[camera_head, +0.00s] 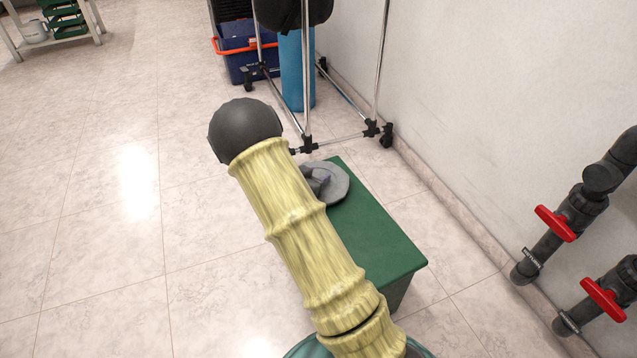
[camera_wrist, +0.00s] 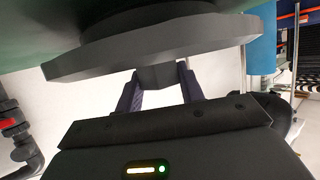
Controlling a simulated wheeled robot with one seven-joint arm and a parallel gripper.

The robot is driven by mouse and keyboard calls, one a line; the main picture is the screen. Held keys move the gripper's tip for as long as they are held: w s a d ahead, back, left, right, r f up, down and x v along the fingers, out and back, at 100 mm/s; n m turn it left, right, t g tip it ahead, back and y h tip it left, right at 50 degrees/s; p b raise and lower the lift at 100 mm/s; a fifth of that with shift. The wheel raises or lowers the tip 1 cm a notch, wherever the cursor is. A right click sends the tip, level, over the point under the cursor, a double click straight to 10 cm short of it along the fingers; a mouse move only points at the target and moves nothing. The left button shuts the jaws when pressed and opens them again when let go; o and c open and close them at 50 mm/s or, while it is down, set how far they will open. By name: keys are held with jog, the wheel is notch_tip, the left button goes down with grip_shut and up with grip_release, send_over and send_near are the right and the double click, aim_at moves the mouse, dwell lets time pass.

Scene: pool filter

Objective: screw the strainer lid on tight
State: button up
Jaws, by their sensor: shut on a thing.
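The strainer lid (camera_head: 339,188) is a grey disc at the far end of a green box (camera_head: 375,235) in the head view. In the wrist view the lid (camera_wrist: 90,66) shows as a wide dark grey plate with a block-like grip (camera_wrist: 157,76) on its near side. My gripper (camera_wrist: 160,88) has its two dark purple fingers on either side of that grip and is shut on it. A narrower dark round part (camera_wrist: 150,20) lies between the plate and the green surface. I cannot tell whether it belongs to the lid. My arm hides part of the box; no strainer opening is visible.
Grey pipes with red valve handles (camera_head: 556,222) stand by the wall at right. A chrome rack (camera_head: 340,140), a blue cylinder (camera_head: 297,80) and a blue crate (camera_head: 242,60) stand behind the box. The tiled floor at left is clear.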

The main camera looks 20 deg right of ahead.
aim_at(317, 174)
jog(key=shift+d+r, duration=0.1)
notch_tip(317, 174, up, 10)
jog(key=p, duration=0.6)
jog(key=shift+p, duration=0.35)
jog(key=s+a+f+n+t+y+p, duration=0.1)
jog(key=a+f+n+t+y+p, duration=0.1)
jog(key=a+n+y+p, duration=0.3)
jog(key=s+a+f+n+t+y+p, duration=0.1)
jog(key=a+f+n+t+y+p, duration=0.1)
jog(key=a+n+t+y+p, duration=0.2)
jog(key=a+n+y+p, duration=0.2)
jog(key=p, duration=0.1)
jog(key=shift+s+a+f, duration=0.35)
jog(key=shift+s, duration=0.05)
jog(key=shift+w, duration=0.1)
